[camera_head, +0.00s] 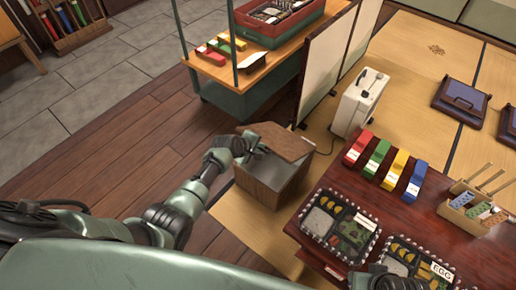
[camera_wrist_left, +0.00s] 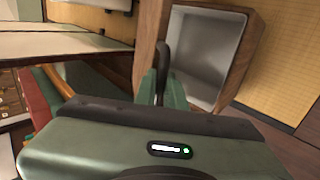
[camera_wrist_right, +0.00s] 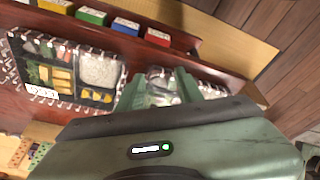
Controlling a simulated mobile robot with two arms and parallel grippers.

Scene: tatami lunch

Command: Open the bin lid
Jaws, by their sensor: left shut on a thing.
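The wooden bin (camera_head: 259,191) stands on the floor at the left of the low table. Its brown lid (camera_head: 285,142) is raised and tilted, and the pale grey inside shows beneath it. In the left wrist view the bin's grey inside (camera_wrist_left: 200,55) is open to view, beside the lid (camera_wrist_left: 148,38). My left gripper (camera_head: 245,147) is at the lid's left edge, shut on the dark lid handle (camera_wrist_left: 163,58). My right gripper (camera_wrist_right: 158,88) is open above a bento box on the table; its fingers are apart.
The dark red table (camera_head: 330,180) holds bento boxes (camera_head: 338,222), several coloured blocks (camera_head: 378,158) and a wooden holder (camera_head: 476,208). A white dispenser (camera_head: 358,103) and folding screen (camera_head: 325,65) stand behind the bin. A cart (camera_head: 250,95) is further back. Wooden floor at left is clear.

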